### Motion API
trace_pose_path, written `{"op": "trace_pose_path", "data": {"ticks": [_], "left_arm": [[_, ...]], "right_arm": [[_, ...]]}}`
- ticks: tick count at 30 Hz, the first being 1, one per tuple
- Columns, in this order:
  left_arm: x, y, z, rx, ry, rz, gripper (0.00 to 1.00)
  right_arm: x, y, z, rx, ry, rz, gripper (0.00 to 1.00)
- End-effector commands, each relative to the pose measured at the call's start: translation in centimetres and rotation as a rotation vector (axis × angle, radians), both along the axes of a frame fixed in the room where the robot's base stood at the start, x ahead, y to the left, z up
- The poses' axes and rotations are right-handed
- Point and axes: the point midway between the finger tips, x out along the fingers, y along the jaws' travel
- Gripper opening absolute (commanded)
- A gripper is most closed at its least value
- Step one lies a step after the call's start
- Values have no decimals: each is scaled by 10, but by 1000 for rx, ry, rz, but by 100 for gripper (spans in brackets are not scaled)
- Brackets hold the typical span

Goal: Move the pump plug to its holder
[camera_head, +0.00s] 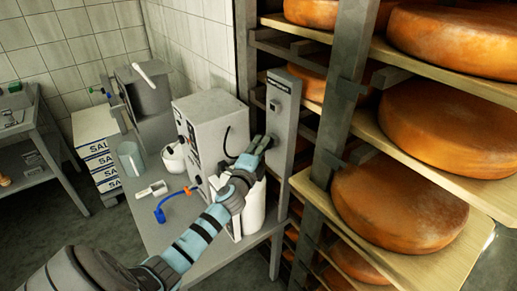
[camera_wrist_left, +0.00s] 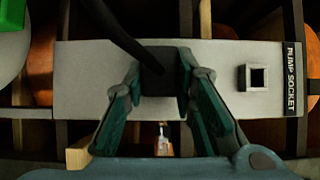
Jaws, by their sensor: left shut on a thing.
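My left gripper (camera_head: 262,147) is in front of the lower part of a grey upright panel (camera_head: 285,128). In the left wrist view the gripper (camera_wrist_left: 161,84) is shut on the dark, blocky pump plug (camera_wrist_left: 158,82), with a black cable (camera_wrist_left: 115,28) running up and left. The panel (camera_wrist_left: 85,82) lies behind the plug. To the right on it are an empty square socket (camera_wrist_left: 253,77) and a label (camera_wrist_left: 291,79) reading PUMP SOCKET. I cannot tell whether the plug touches the panel. I cannot make out a separate holder. My right gripper is not in view.
A grey machine (camera_head: 208,125) stands left of the panel on a metal table (camera_head: 160,235). A white container (camera_head: 253,212) stands below the gripper. Shelves with orange cheese wheels (camera_head: 400,208) are close on the right.

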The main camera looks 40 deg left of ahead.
Motion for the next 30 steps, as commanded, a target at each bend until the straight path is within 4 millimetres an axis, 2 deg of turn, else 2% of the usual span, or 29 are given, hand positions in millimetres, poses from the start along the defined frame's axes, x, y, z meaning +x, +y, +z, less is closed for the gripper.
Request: {"op": "trace_pose_path", "data": {"ticks": [12,13,17,26,30], "left_arm": [[10,-3,0,0,0,0,0],[10,-3,0,0,0,1,27],[10,-3,0,0,0,0,48],[8,-3,0,1,1,0,48],[-9,-9,-1,1,3,-1,48]], "right_arm": [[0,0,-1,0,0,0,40],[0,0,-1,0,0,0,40],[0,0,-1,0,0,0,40],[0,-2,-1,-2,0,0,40],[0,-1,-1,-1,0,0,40]]}}
